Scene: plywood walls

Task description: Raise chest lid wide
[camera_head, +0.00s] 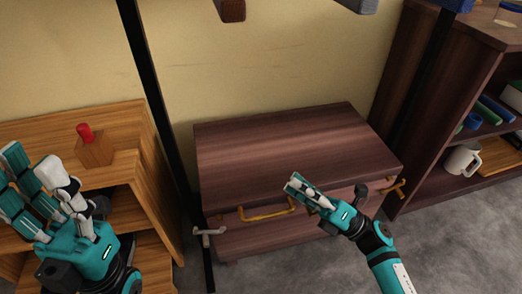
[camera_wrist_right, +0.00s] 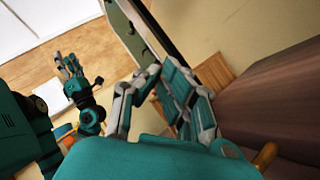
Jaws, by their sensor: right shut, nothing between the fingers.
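The dark brown wooden chest (camera_head: 255,240) stands on the floor against the wall, with its lid (camera_head: 285,145) lying closed. A yellow handle (camera_head: 268,213) is on the lid's front. My right gripper (camera_head: 294,184) is shut and empty, in front of the lid's front edge, just right of the handle; I cannot tell whether it touches the chest. In the right wrist view the chest (camera_wrist_right: 275,105) is at the right, beside the gripper's fingers. My left gripper (camera_head: 25,165) appears open and empty at the far left, away from the chest.
A light wooden shelf unit (camera_head: 115,125) with a red-topped wooden block (camera_head: 93,148) stands left. A dark bookcase (camera_head: 430,160) with a white mug (camera_head: 462,160) stands right. Black posts (camera_head: 160,110) rise beside the chest. A yellow side handle (camera_head: 398,190) sticks out near the bookcase.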

